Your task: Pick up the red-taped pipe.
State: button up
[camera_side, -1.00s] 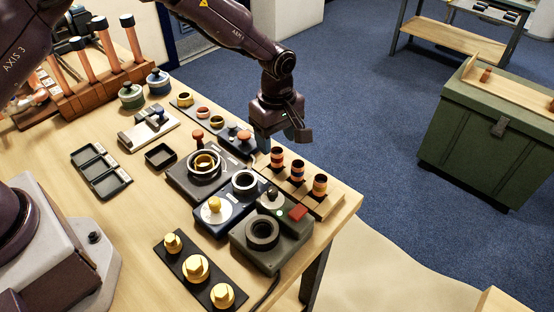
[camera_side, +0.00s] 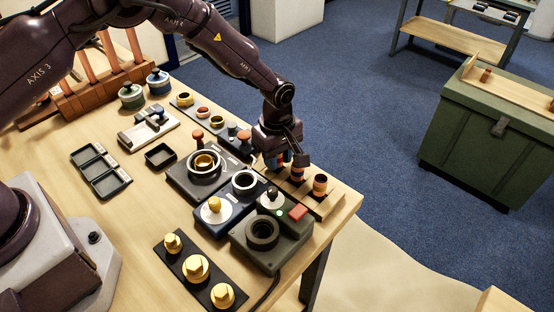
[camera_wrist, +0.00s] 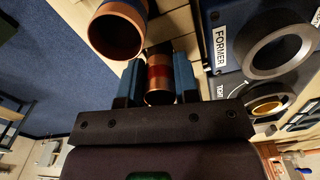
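The red-taped pipe (camera_wrist: 159,72) is a short copper tube with a dark red band. In the wrist view it lies between the two blue fingertips of my gripper (camera_wrist: 159,84), with little or no gap on either side. I cannot tell whether the fingers press on it. In the side view my gripper (camera_side: 284,161) is down at the far left end of the wooden pipe rack (camera_side: 325,208) and hides most of that pipe.
A larger-looking neighbouring copper pipe (camera_wrist: 117,33) is close to my fingers in the wrist view. The block labelled FORMER (camera_wrist: 262,35) is close on the other side. In the side view, ringed fixtures and a grey unit with a red button (camera_side: 298,212) crowd the rack's left.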

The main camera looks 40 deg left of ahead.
jog(key=shift+c, duration=0.4)
jog(key=shift+r, duration=0.6)
notch_tip(320, 180, up, 2)
jog(key=shift+s+r, duration=0.15)
jog(key=shift+r, duration=0.1)
jog(key=s+a+r, duration=0.3)
jog(key=s+r, duration=0.6)
jog(key=s, duration=0.4)
jog(key=s+d, duration=0.2)
jog(key=d, duration=1.2)
jog(key=shift+s+a+f, duration=0.1)
jog(key=shift+a+f, duration=0.05)
jog(key=shift+f, duration=2.85)
jog(key=shift+f, duration=1.6)
